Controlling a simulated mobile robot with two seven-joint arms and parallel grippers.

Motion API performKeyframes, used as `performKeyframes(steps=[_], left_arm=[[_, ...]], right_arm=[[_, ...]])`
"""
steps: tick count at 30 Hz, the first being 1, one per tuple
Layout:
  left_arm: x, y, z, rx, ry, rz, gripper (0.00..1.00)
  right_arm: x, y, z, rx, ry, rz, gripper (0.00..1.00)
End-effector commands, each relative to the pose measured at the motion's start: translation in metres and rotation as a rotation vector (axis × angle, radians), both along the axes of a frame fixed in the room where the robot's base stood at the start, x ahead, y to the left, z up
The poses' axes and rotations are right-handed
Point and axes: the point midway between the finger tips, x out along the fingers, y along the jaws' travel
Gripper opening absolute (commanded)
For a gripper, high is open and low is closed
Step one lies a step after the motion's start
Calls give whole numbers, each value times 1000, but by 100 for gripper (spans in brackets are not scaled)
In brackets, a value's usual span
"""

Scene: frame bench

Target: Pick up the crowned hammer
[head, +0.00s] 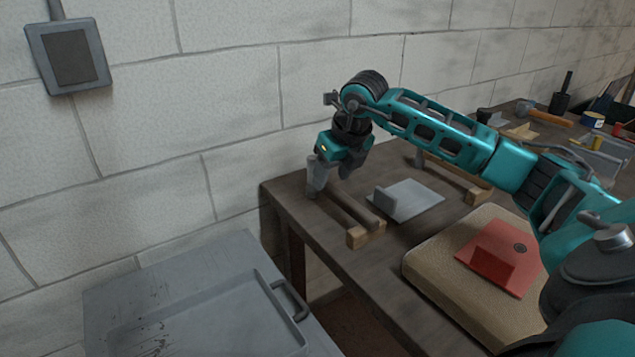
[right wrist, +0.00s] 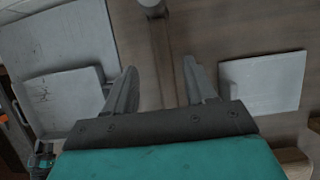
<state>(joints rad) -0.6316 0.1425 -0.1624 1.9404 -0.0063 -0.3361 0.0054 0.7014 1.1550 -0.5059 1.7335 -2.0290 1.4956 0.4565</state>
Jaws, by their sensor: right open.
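A hammer-like tool with a dark handle (head: 348,207) lies at the far left corner of the bench. Its near end rests by a small wooden block. My right gripper (head: 332,178) is open, its fingers pointing down over the tool's far end, apart from each other. In the right wrist view the open fingers (right wrist: 160,88) have a strip of bench and a handle between them; a round grey end (right wrist: 152,4) shows at the top edge. I cannot tell whether the fingers touch it, nor see a crown on its head. My left gripper is out of view.
A grey plate with an upright tab (head: 415,199) lies right of the tool. A second long-handled tool (head: 455,175) lies behind it. A red bracket (head: 490,262) sits on a beige pad (head: 440,262). A grey cabinet (head: 125,300) stands left; several tools lie far right.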

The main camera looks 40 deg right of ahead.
Motion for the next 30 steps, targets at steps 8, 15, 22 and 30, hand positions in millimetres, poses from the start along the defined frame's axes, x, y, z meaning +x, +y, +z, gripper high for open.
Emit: performKeyframes(steps=[8, 15, 22, 30], left_arm=[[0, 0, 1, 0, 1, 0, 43], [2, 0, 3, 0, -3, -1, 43], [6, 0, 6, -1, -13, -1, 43], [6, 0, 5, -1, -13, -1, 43]], right_arm=[[10, -2, -23, 1, 3, 0, 55], [24, -7, -53, 2, 1, 1, 55], [27, -8, -59, 0, -1, 1, 55], [27, -8, -60, 0, 0, 1, 55]])
